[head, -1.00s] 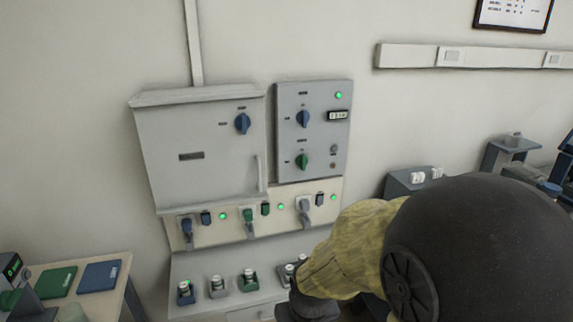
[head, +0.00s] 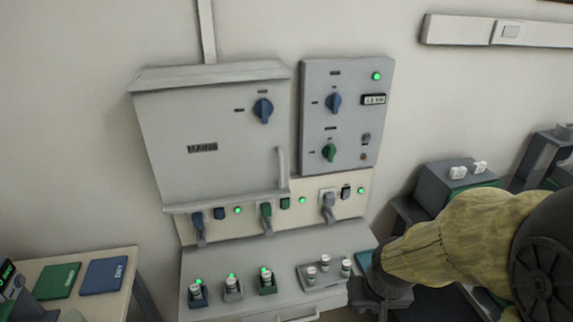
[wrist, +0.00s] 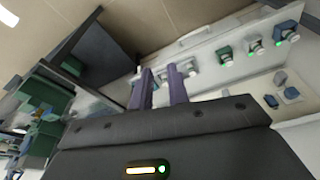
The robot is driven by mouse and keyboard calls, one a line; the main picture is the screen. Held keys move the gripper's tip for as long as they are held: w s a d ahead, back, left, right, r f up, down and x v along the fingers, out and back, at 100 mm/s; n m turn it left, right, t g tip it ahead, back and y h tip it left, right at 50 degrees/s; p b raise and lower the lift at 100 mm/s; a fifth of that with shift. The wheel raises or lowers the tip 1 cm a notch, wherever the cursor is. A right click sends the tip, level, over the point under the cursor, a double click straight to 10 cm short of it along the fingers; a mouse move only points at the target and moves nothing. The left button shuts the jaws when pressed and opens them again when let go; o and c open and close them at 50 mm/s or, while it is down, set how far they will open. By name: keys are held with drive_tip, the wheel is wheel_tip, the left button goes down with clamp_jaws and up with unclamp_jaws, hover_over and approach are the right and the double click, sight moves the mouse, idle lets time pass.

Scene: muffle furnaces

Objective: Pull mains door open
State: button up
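The mains door (head: 205,150) is the grey front of the wall cabinet at left, labelled MAINS, and it looks closed. Its upright handle (head: 281,168) is at the door's right edge. A blue rotary knob (head: 263,110) sits at its upper right. My gripper shows in the wrist view (wrist: 161,82) as two purple fingers with a gap between them and nothing visible held. In the head view my arm is low at right, well apart from the handle, and the fingertips cannot be made out. The handle is not recognisable in the wrist view.
A grey control panel (head: 345,117) with blue and green knobs is right of the door. Below are plugs with green lamps and a ledge (head: 215,267) bearing several small capped units. A side table (head: 120,258) stands at left. The space before the door looks clear.

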sight(282, 168)
drive_tip(key=w+a+r+n+t+y, duration=0.1)
drive_tip(key=w+a+t, duration=0.15)
drive_tip(key=w, duration=0.55)
drive_tip(key=w+a+r+n+t+y, duration=0.1)
drive_tip(key=w+a+n+t, duration=0.1)
drive_tip(key=w+t, duration=0.35)
drive_tip(key=w+a+r+n+t+y, duration=0.2)
drive_tip(key=w+a+r+t+y, duration=0.3)
drive_tip(key=w+a+r+y, duration=0.1)
drive_tip(key=shift+w+a+r+p, duration=0.4)
drive_tip(key=shift+w+a, duration=0.45)
drive_tip(key=shift+w, duration=0.35)
drive_tip(key=shift+w, duration=0.1)
drive_tip(key=p+x, duration=0.2)
drive_tip(key=x, duration=0.3)
drive_tip(key=p+x, duration=0.2)
drive_tip(key=x, duration=0.4)
drive_tip(key=p+x, duration=0.1)
drive_tip(key=x, duration=0.5)
drive_tip(key=shift+w+r+p, duration=0.1)
drive_tip(key=shift+r+p, duration=0.25)
drive_tip(key=shift+p, duration=0.05)
